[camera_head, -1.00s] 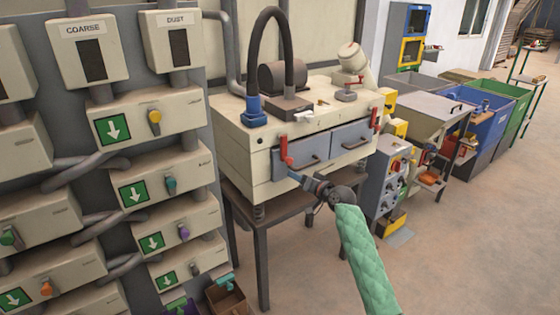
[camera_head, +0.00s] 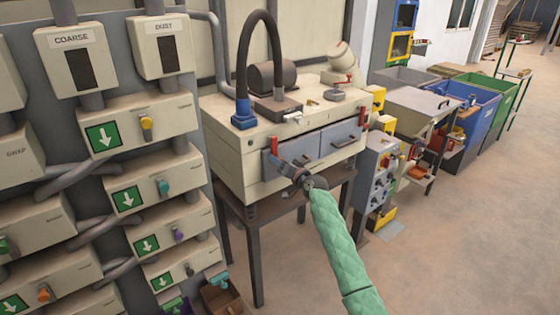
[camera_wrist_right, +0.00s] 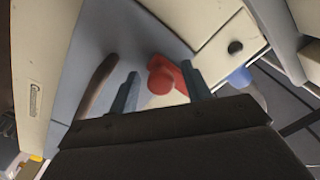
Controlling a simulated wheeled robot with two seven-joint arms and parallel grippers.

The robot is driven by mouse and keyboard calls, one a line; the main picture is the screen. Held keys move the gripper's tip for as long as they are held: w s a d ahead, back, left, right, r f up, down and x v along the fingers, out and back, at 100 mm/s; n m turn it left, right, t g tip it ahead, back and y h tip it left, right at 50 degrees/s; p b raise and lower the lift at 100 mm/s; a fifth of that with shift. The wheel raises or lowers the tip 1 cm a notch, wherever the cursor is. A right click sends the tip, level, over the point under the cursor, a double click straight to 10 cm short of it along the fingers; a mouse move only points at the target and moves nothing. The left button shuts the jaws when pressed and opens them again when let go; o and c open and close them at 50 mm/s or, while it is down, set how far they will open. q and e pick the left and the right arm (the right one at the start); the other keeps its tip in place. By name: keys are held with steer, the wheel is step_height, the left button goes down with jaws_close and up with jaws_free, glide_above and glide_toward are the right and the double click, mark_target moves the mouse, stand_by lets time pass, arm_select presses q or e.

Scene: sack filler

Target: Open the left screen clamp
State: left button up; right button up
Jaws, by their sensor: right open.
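The left screen clamp (camera_head: 274,145) is a red lever standing upright at the left front edge of the cream screen machine (camera_head: 232,160). My right gripper (camera_head: 275,162) is at its lower part, in front of the grey-blue drawer front. In the right wrist view the clamp (camera_wrist_right: 168,76) shows as a red piece between the two open fingers of the gripper (camera_wrist_right: 160,70). It lies nearer the right finger there. I cannot tell whether a finger touches it. My left gripper is not in view.
A second red clamp (camera_head: 363,116) is at the machine's right front. Two drawers with dark handles lie between the clamps; one handle (camera_wrist_right: 98,82) is beside the left finger. A panel with labelled boxes (camera_head: 77,53) stands on the left. The floor at right is free.

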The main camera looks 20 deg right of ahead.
steer(key=shift+w, duration=0.1)
steer(key=shift+a, duration=0.1)
jaws_close()
